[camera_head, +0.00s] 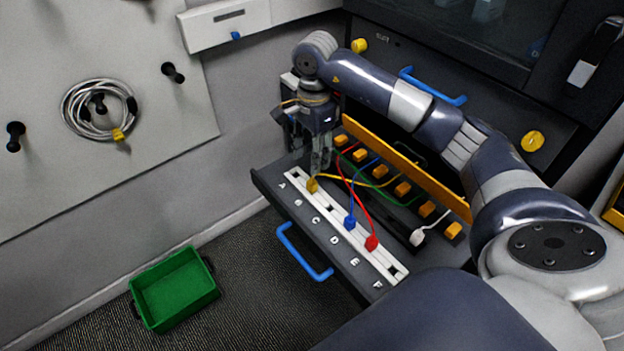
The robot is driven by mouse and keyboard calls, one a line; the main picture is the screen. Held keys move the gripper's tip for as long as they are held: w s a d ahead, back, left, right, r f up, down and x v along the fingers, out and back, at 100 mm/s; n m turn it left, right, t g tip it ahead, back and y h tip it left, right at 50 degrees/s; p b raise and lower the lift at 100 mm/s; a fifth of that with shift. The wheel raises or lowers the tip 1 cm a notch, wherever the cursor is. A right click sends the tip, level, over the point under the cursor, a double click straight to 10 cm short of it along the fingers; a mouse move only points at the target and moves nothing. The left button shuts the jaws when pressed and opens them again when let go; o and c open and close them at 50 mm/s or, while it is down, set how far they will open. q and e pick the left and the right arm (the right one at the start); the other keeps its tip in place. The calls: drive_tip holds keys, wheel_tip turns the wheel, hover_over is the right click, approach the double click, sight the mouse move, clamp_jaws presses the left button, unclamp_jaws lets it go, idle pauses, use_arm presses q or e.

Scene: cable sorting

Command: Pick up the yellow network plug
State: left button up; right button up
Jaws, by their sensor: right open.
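The yellow network plug (312,185) sits at the white socket strip (328,214), beside letter B near its far left end. A yellow cable runs from it to the right across the tray. My right gripper (318,160) points down just above and behind the yellow plug, open, with its fingers close to it. I cannot tell whether the fingers touch the plug. A blue plug (350,222) and a red plug (372,242) sit further along the strip. My left gripper is not in view.
A dark tray with a blue handle (304,252) carries the strip. A white plug (417,237) and several orange connectors (403,189) lie behind it, with crossing cables. A green bin (174,290) stands on the floor. A coiled grey cable (98,110) hangs on the wall panel.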

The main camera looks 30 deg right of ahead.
sight(312, 181)
drive_tip(key=f, duration=0.2)
drive_tip(key=f+p, duration=0.1)
drive_tip(key=f, duration=0.1)
drive_tip(key=shift+s+d, duration=0.15)
drive_tip(key=shift+d, duration=0.25)
drive_tip(key=shift+f, duration=0.35)
drive_tip(key=shift+a+f+p, duration=0.15)
drive_tip(key=shift+f+p, duration=0.2)
drive_tip(key=shift+f, duration=0.3)
drive_tip(key=f, duration=0.1)
drive_tip(key=f+p, duration=0.1)
drive_tip(key=f, duration=0.1)
drive_tip(key=shift+a+f, duration=0.2)
drive_tip(key=shift+f, duration=0.45)
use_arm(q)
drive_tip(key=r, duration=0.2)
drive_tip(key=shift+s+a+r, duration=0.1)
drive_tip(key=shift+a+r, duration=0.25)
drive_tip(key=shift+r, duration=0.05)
use_arm(e)
drive_tip(key=shift+c, duration=0.5)
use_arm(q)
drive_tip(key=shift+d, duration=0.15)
use_arm(e)
clamp_jaws()
